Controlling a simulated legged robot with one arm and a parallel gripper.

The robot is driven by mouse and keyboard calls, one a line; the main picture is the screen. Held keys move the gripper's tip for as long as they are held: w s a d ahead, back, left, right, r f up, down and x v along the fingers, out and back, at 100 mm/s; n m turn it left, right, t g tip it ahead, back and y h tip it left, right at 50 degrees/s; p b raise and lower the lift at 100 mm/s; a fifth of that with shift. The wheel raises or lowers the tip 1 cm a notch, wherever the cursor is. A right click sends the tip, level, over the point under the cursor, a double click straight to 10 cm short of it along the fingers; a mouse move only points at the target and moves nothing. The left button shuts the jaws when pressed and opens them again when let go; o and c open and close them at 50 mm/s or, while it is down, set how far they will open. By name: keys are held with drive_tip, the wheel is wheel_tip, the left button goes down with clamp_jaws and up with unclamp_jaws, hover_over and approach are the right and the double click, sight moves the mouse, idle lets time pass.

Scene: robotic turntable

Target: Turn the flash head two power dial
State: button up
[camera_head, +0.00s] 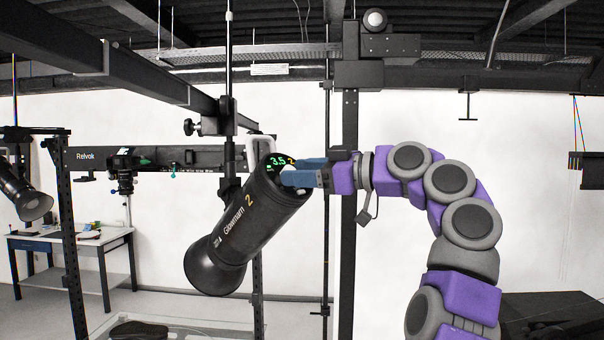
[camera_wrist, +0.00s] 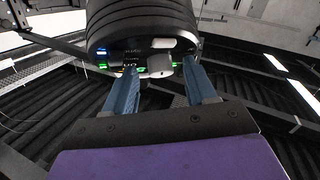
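Flash head two (camera_head: 240,230) is a black cylinder marked with a yellow 2, hanging tilted with its wide front end down and left. Its rear panel shows a green 3.5 readout in the head view. In the wrist view, the rear panel of the flash head (camera_wrist: 142,25) is at the top. A pale power dial (camera_wrist: 160,66) sits at its lower middle, beside a white button. My gripper (camera_head: 290,171) is at the rear panel. In the wrist view my gripper's blue fingers (camera_wrist: 160,72) are apart, one on each side of the dial. I cannot tell whether they touch it.
A black pole with a clamp (camera_head: 228,120) holds up the flash head. A workbench (camera_head: 70,240) stands behind. Overhead beams cross the top.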

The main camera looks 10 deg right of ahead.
drive_tip(key=f+v, duration=0.1)
drive_tip(key=v, duration=1.6)
drive_tip(key=shift+d+r, duration=0.25)
drive_tip(key=shift+d, duration=0.05)
